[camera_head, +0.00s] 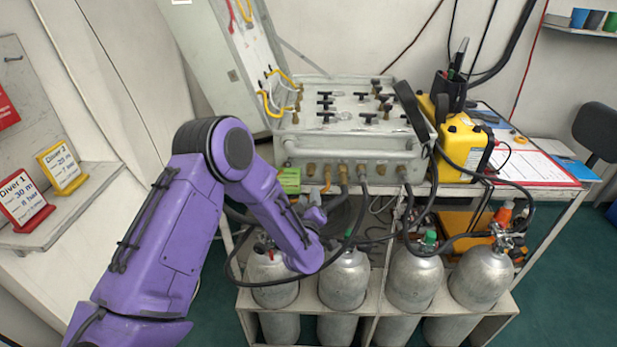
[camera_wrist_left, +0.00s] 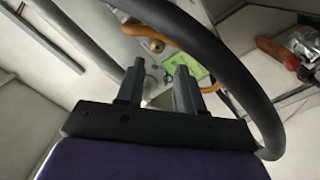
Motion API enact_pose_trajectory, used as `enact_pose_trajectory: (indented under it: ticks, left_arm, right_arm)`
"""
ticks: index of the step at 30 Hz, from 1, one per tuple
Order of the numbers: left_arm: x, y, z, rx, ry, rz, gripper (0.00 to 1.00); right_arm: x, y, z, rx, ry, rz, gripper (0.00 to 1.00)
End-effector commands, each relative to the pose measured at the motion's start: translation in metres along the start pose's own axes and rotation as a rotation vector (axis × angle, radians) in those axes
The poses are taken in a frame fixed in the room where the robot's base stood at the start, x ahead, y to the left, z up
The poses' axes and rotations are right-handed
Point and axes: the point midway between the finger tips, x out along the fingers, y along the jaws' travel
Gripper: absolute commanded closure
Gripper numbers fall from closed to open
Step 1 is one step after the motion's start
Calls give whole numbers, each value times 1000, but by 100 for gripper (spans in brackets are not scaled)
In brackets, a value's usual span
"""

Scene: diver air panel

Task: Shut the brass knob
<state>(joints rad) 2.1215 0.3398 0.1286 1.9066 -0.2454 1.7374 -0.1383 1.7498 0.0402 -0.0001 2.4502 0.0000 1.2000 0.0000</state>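The grey valve panel (camera_head: 350,150) shows in the head view with several brass fittings (camera_head: 343,173) along its front and black T-handles on top. I cannot tell which brass part is the knob. My left gripper (camera_head: 314,203) is below the panel's front edge, above the cylinders, partly hidden by my purple wrist. In the left wrist view its two dark fingers (camera_wrist_left: 160,68) stand apart with nothing seen held between them. A round brass part (camera_wrist_left: 157,46) with an orange hose lies beyond the fingertips, apart from them. My right gripper is not in view.
Several grey cylinders (camera_head: 415,280) stand in a rack below the panel. A black hose (camera_wrist_left: 235,60) arches close across the left wrist view. A yellow case (camera_head: 463,145) stands right.

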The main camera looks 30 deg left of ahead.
Motion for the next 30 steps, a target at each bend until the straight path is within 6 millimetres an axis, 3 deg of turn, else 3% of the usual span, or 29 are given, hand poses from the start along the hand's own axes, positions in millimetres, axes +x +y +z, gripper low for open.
enact_pose_trajectory:
  ticks: [3,15,26,27,30]
  left_arm:
    - [17,5,-8,-13,23,5,63]
    - [96,3,-7,-10,18,2,63]
    - [107,3,-6,-8,14,4,63]
    - [107,3,-6,-8,14,4,66]
    - [107,3,-6,-8,14,4,99]
  right_arm:
    - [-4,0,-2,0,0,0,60]
    - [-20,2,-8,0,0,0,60]
    - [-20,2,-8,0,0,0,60]
    - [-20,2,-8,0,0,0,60]
    - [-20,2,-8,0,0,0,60]
